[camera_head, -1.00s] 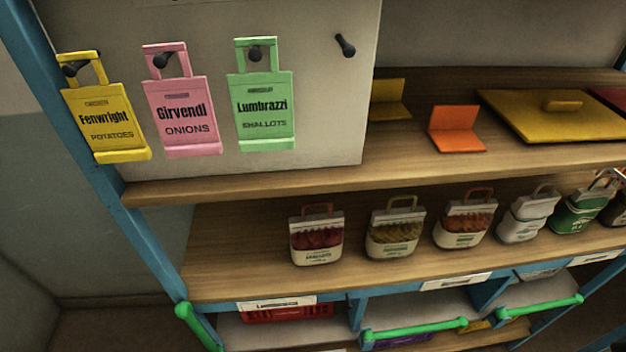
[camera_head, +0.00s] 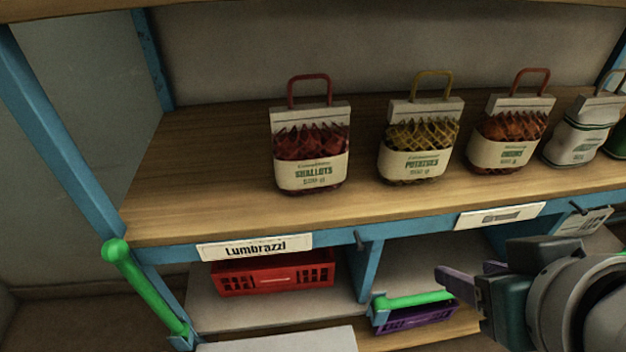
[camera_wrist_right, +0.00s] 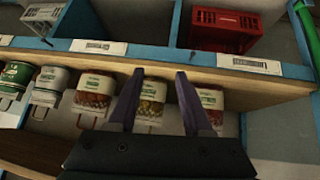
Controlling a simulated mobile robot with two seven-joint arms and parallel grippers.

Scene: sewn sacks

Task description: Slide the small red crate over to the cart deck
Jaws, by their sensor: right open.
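The small red crate (camera_head: 275,274) sits in the lower left bay of the shelf unit, under the "Lumbrazzi" label, in the head view. It also shows at the top of the right wrist view (camera_wrist_right: 223,30). My right gripper (camera_head: 440,288) comes in from the lower right, right of the crate and apart from it. Its two purple fingers stand open and empty in the right wrist view (camera_wrist_right: 158,85). The light deck (camera_head: 290,341) at the bottom edge may be the cart deck; I cannot tell. My left gripper is not in view.
Sacks of shallots (camera_head: 311,150), potatoes (camera_head: 420,150) and onions (camera_head: 510,145) stand on the shelf above. A purple crate (camera_head: 418,318) sits in the bay to the right. A green bar (camera_head: 145,290) sticks out at the left post, another (camera_head: 412,299) at the divider.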

